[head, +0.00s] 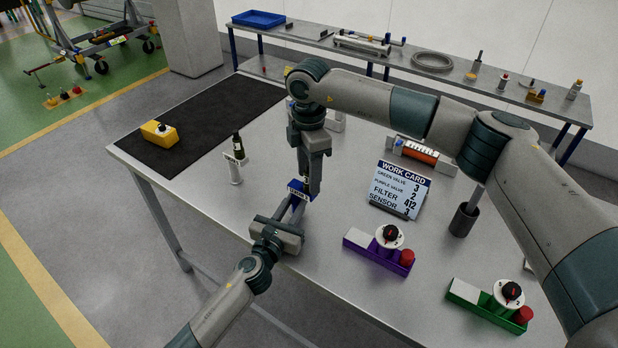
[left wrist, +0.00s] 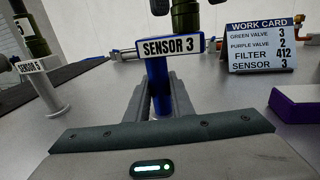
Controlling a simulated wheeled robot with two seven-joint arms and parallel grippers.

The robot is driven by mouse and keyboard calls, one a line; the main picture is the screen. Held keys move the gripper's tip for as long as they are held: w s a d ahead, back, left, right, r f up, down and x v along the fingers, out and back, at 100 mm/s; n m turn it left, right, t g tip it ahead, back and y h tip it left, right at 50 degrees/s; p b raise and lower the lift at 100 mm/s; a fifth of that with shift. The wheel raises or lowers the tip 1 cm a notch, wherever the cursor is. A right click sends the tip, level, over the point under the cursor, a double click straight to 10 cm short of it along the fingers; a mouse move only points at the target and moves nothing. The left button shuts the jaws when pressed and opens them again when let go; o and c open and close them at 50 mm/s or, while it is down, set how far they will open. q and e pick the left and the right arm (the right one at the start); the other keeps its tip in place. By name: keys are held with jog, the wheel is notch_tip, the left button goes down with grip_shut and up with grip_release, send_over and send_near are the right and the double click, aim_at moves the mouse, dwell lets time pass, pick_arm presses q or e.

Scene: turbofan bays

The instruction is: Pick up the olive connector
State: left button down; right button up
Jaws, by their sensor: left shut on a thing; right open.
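An olive connector (left wrist: 186,20) stands upright behind the SENSOR 3 label in the left wrist view; its top is cut off. It appears to sit in the blue holder (left wrist: 160,88), which also shows in the head view (head: 299,189). My left gripper (head: 294,212) is shut on the blue holder's stem. My right gripper (head: 309,186) points down above the holder, open, with its dark fingers on either side of the connector. Contact cannot be told. Another dark olive part (left wrist: 38,47) stands in a white SENSOR 5 holder (left wrist: 45,88) at the left.
The work card (head: 399,188) reads SENSOR 3. A purple valve block (head: 365,246), a green valve block (head: 480,306) and a grey cup (head: 463,220) stand to the right. A yellow box (head: 158,134) is on the black mat (head: 205,118). The table's front left is clear.

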jog(key=shift+f, duration=0.75)
jog(key=shift+c, duration=0.7)
grip_shut()
jog(key=shift+r, duration=0.1)
notch_tip(320, 180, up, 10)
jog(key=shift+f, duration=0.1)
pick_arm(q)
jog(key=c, duration=1.5)
grip_release()
